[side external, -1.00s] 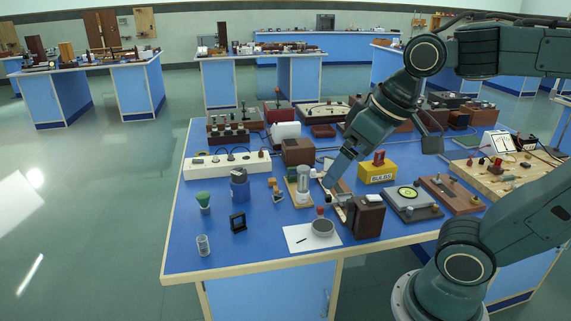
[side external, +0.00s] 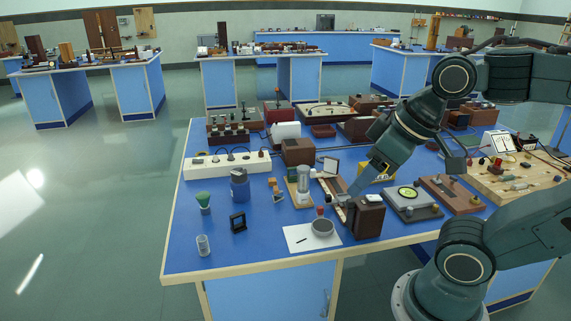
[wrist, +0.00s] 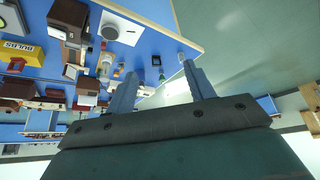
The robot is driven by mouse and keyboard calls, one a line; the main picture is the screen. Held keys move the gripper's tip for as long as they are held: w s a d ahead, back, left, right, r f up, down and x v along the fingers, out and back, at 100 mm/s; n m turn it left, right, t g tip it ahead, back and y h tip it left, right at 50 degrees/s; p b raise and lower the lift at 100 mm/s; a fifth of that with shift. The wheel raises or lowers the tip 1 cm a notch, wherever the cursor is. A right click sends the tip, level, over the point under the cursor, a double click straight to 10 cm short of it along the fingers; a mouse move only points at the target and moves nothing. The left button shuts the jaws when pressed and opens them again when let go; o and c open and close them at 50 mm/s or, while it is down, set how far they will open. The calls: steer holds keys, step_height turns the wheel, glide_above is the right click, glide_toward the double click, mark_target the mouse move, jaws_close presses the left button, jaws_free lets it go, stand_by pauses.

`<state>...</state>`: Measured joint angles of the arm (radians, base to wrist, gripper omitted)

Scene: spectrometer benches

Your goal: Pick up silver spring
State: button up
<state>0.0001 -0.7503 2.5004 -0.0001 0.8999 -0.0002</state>
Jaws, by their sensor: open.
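I cannot make out the silver spring for certain in either view; it is too small to tell or hidden. My gripper (side external: 347,200) is above the front middle of the blue bench, just behind and left of a brown box (side external: 369,219). In the wrist view my gripper (wrist: 158,69) shows two blue-grey fingers spread wide apart. Nothing is between them. The bench (wrist: 140,28) lies beyond the fingers, seen upside down.
A glass cylinder (side external: 304,179) stands left of my gripper. A yellow box (side external: 367,176) is partly behind my arm. The bench's front left is mostly clear, with a small beaker (side external: 203,245).

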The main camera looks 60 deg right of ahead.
steer(key=m+g+y, duration=0.3)
steer(key=m+g, duration=0.2)
steer(key=m, duration=1.4)
glide_above(202, 238)
steer(key=d, duration=0.3)
step_height(202, 238, down, 18)
steer(key=shift+s+d+r, duration=0.1)
steer(key=shift+d+r, duration=0.05)
steer(key=shift+s+x, duration=0.2)
steer(key=shift+x, duration=4.1)
steer(key=shift+w, duration=0.1)
